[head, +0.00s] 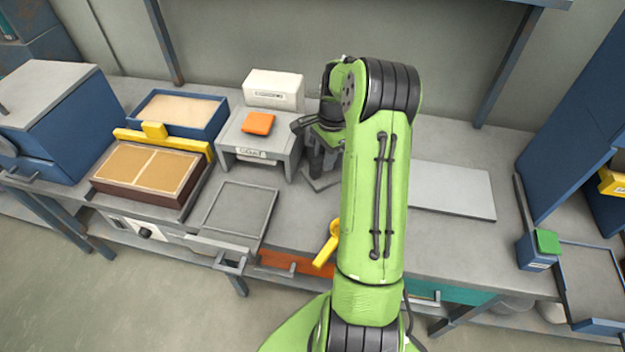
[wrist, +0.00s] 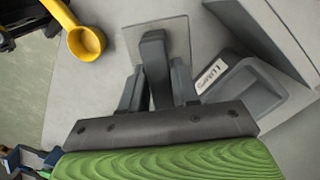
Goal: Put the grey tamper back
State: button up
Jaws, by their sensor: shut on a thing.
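The grey tamper has a flat square plate and an upright grey handle. In the wrist view its plate (wrist: 176,32) shows beyond my gripper (wrist: 156,85), whose two fingers are shut on the handle. In the head view my gripper (head: 316,165) is partly hidden by my green arm, and the edge of the tamper's plate (head: 322,184) shows below it. I cannot tell whether the plate touches the bench.
A yellow scoop (head: 328,243) lies near the bench's front edge. An orange block (head: 258,123) sits on the stand, with a white box (head: 273,90) behind. A sand-filled blue tray (head: 178,93) and a brown two-part mould (head: 148,170) are at left. A pale board (head: 452,190) lies at right.

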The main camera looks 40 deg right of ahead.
notch_tip(320, 180, down, 9)
jog(key=shift+s+r+b, duration=0.1)
jog(key=shift+s+b, duration=0.05)
jog(key=shift+b, duration=0.6)
jog(key=o, duration=1)
jog(key=shift+f, duration=0.2)
